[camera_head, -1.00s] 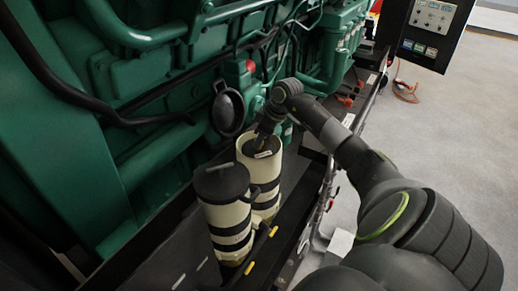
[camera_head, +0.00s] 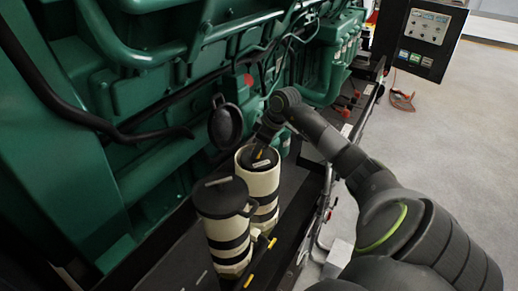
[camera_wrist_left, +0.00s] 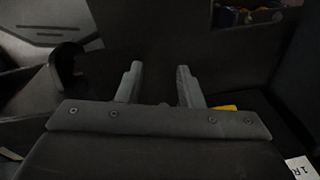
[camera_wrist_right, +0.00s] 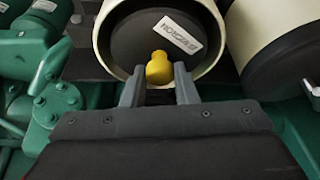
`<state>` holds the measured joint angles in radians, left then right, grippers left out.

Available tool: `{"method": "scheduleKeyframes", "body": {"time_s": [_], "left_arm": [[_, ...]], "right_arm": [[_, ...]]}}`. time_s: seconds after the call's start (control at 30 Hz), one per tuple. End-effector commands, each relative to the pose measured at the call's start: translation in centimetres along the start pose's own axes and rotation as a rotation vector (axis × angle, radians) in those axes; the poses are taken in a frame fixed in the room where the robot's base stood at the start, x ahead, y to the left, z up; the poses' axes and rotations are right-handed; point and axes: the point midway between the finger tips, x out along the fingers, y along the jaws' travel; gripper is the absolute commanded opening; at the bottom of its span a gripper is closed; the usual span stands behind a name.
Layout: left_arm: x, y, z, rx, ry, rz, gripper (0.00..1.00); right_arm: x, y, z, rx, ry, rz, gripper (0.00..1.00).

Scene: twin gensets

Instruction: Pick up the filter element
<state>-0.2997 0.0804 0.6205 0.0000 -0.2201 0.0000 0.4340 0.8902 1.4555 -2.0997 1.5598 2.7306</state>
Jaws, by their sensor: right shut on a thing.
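The filter element (camera_wrist_right: 138,38) shows as a dark round end with a white label and a yellow knob. It sits inside an open cream canister (camera_wrist_right: 104,40), which stands beside the green engine in the head view (camera_head: 266,185). My right gripper (camera_wrist_right: 158,84) reaches into the canister mouth. Its fingers stand on either side of the yellow knob and are shut on the filter element. The element's lower part is hidden inside the canister. My left gripper (camera_wrist_left: 158,80) shows only in the left wrist view, with its fingers apart and nothing between them.
A second cream canister (camera_head: 228,228) with a dark lid (camera_head: 220,194) stands close in front of the open one. The green engine (camera_head: 150,85) bounds the left side. A control panel (camera_head: 425,38) stands at back right. Clear floor (camera_head: 455,130) lies right.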

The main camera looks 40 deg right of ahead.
Motion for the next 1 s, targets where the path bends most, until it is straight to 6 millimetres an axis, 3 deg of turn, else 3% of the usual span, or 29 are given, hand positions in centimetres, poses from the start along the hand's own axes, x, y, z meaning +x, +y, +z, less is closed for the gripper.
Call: {"method": "scheduleKeyframes", "body": {"time_s": [0.03,0.27,1.0], "left_arm": [[-1.0,-0.1,-0.1,0.000,0.000,0.000,0.34],[-3.6,-0.3,-0.4,0.000,0.000,0.000,0.34],[-3.3,-0.2,-0.4,0.000,0.000,0.001,0.34]], "right_arm": [[-1.1,0.0,-0.6,-0.002,0.003,0.002,0.00],[-4.0,0.0,-1.8,-0.002,0.003,0.002,0.00],[-20.1,0.0,-8.4,-0.003,0.005,0.004,0.00]]}}
